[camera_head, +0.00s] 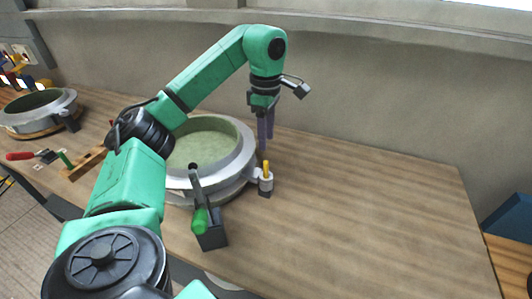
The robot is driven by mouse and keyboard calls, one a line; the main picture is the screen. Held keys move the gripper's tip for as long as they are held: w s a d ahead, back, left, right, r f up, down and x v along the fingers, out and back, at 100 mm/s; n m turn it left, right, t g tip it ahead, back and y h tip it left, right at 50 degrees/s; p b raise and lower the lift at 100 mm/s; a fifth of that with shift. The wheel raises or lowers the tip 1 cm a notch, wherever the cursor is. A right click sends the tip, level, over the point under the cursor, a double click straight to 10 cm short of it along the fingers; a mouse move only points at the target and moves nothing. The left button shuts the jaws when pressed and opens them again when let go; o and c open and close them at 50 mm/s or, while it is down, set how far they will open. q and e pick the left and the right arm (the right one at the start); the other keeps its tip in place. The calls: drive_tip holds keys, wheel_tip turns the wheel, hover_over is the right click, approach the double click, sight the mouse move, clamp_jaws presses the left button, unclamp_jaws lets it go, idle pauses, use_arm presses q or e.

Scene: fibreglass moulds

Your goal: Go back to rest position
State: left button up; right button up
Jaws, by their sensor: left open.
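My left arm comes in from the lower left and bends over a round mould (243,168) with a pale rim and a green inner surface. My left gripper (265,140) points down at the mould's far right edge, with its purple-grey fingers open and nothing seen between them. I cannot tell whether the fingers touch the rim. A small holder with a yellow-topped piece (266,178) stands at the mould's right side, just below the fingers. My right gripper is not in view.
A green-handled clamp (201,220) stands at the mould's front. A second round mould (62,108) sits at the far left, near a red-handled tool (20,156) and a wooden block (84,165). The right of the wooden table (390,215) is clear. A wall runs behind.

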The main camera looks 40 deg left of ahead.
use_arm(q)
wheel_tip(320, 180, up, 2)
drive_tip(key=shift+r, duration=0.15)
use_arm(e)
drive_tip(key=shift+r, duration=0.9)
